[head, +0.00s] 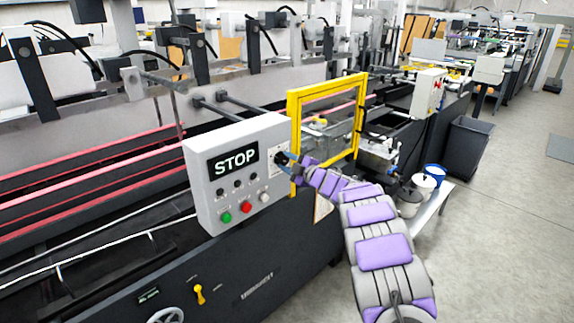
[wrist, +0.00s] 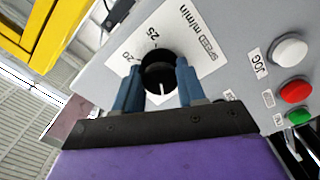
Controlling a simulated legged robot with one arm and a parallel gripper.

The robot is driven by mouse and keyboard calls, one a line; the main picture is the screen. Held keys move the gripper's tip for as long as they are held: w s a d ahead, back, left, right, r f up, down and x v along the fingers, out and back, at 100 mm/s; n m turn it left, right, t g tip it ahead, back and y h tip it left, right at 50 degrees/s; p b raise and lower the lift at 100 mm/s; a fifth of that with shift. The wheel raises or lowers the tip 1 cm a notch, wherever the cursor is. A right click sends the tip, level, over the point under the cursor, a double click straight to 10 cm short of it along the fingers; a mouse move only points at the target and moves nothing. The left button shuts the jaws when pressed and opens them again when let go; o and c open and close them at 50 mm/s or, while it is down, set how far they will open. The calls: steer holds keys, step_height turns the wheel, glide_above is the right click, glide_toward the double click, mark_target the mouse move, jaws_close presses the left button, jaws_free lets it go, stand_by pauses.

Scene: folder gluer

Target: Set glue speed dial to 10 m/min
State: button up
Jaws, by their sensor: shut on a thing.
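The glue speed dial (wrist: 159,72) is a round black knob on a white scale plate, seen between my fingers in the wrist view. The numbers 20 and 25 and the words "SPEED m/min" show on the plate; the other numbers are hidden. A short white mark on the knob points toward my palm in that view. My gripper (wrist: 157,78) has its blue fingers shut on the knob, one on each side.
The panel has a STOP display (head: 235,163), a green button (head: 226,217), a red button (head: 246,207) and a white button (head: 264,196). A yellow frame (head: 294,117) stands close to its right edge. Buckets (head: 424,184) stand farther right.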

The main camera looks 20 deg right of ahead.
steer(key=shift+f, duration=0.3)
steer(key=o, duration=0.6)
steer(key=shift+s, duration=0.1)
steer(key=o, duration=0.5)
steer(key=shift+r, duration=0.2)
steer(key=shift+c, duration=0.2)
steer(key=p+v, duration=0.3)
steer(key=v, duration=1.4)
steer(key=shift+s, duration=0.15)
steer(key=shift+d, duration=0.15)
